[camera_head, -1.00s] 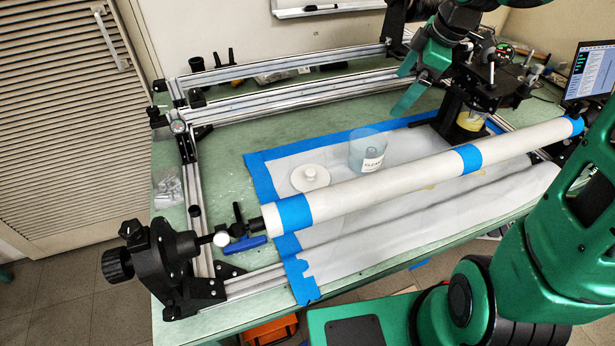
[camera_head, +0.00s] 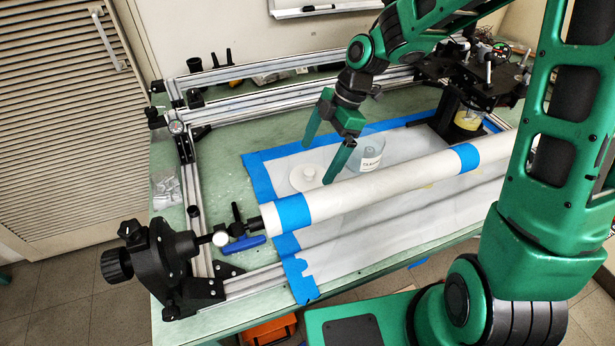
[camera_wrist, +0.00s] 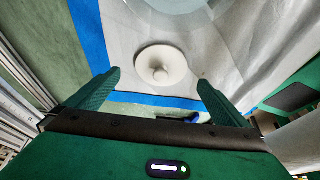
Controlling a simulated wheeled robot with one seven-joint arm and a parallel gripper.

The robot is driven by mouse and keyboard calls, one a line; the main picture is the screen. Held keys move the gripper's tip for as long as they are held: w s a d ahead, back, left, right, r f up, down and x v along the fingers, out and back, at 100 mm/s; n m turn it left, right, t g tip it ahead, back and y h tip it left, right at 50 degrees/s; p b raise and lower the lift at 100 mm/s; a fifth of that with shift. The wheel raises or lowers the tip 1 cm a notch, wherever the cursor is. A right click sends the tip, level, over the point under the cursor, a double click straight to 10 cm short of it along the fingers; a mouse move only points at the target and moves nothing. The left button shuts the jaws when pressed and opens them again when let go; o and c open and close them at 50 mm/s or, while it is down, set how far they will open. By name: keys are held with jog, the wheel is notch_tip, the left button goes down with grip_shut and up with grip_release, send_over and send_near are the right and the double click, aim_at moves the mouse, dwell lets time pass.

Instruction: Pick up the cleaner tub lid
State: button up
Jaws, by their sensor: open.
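The cleaner tub lid (camera_head: 303,180) is a white round disc with a small knob. It lies on the white sheet near the blue tape corner. It also shows in the wrist view (camera_wrist: 161,66), ahead of and between my fingers. The clear cleaner tub (camera_head: 370,154), with a label, stands just right of the lid and is partly behind a finger. My gripper (camera_head: 325,160) is open and empty, with its fingers pointing down above the lid and tub. In the wrist view my gripper (camera_wrist: 158,88) has its fingers spread wide, not touching the lid.
A long white roller (camera_head: 385,183) with blue tape bands crosses in front of the lid. Metal rails (camera_head: 290,90) run behind. A black stand with a yellow cup (camera_head: 467,120) is at the right. The green table left of the sheet is mostly clear.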

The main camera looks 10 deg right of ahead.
aim_at(313, 169)
jog(key=shift+x, duration=2.4)
jog(key=shift+d, duration=0.15)
jog(key=c, duration=1.1)
